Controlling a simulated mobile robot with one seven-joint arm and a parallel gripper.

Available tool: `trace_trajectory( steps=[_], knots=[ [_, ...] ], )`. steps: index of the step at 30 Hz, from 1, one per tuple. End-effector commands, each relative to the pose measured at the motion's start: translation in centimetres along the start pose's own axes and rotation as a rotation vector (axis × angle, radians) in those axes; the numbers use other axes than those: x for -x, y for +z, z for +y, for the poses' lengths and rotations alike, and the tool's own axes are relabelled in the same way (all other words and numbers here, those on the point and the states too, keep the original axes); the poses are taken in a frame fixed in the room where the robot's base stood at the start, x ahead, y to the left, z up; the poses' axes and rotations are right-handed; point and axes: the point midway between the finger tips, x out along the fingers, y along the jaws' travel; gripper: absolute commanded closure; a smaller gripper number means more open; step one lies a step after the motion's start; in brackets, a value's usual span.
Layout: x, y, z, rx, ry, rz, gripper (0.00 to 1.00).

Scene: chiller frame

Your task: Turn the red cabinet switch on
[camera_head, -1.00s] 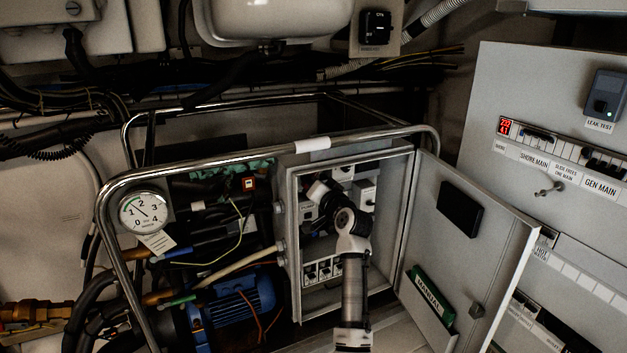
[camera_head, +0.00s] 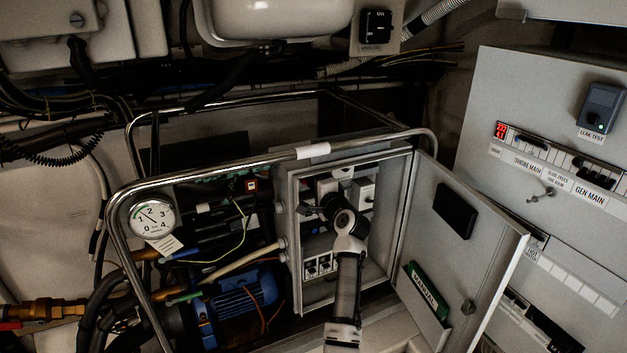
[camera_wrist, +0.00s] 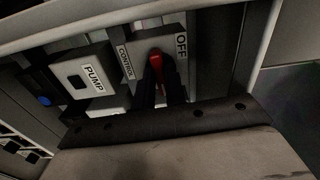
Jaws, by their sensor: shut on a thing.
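The red cabinet switch (camera_wrist: 155,60) shows in the wrist view on a grey block marked CONTROL, with an OFF label beside it at its right. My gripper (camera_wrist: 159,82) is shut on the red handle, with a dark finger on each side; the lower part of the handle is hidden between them. In the head view my gripper (camera_head: 312,208) reaches into the open grey cabinet (camera_head: 294,240), and the red switch is hidden there behind my arm. I cannot tell the exact angle of the handle.
The cabinet door (camera_head: 475,235) stands open at the right, with a green booklet (camera_head: 426,291) in its pocket. A PUMP block (camera_wrist: 88,75) sits left of the switch. A chrome rail (camera_head: 250,160) runs above the cabinet. A blue motor (camera_head: 238,300) lies left of it.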

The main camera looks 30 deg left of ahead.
Motion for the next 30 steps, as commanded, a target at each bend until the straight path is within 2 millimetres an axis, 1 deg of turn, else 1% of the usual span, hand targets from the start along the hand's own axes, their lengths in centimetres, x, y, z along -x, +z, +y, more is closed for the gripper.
trace_trajectory(
  steps=[7,20,21,26,30],
  knots=[
    [0.02,-0.02,0.06,-0.060,0.001,0.000,1.00],
    [0.02,-0.02,0.11,-0.069,0.001,0.000,1.00],
    [0.02,-0.02,0.11,-0.069,0.001,0.000,0.86],
    [0.02,-0.02,0.08,-0.068,0.001,0.000,0.65],
    [0.01,-0.02,0.04,-0.067,0.000,0.000,0.65]
  ],
)
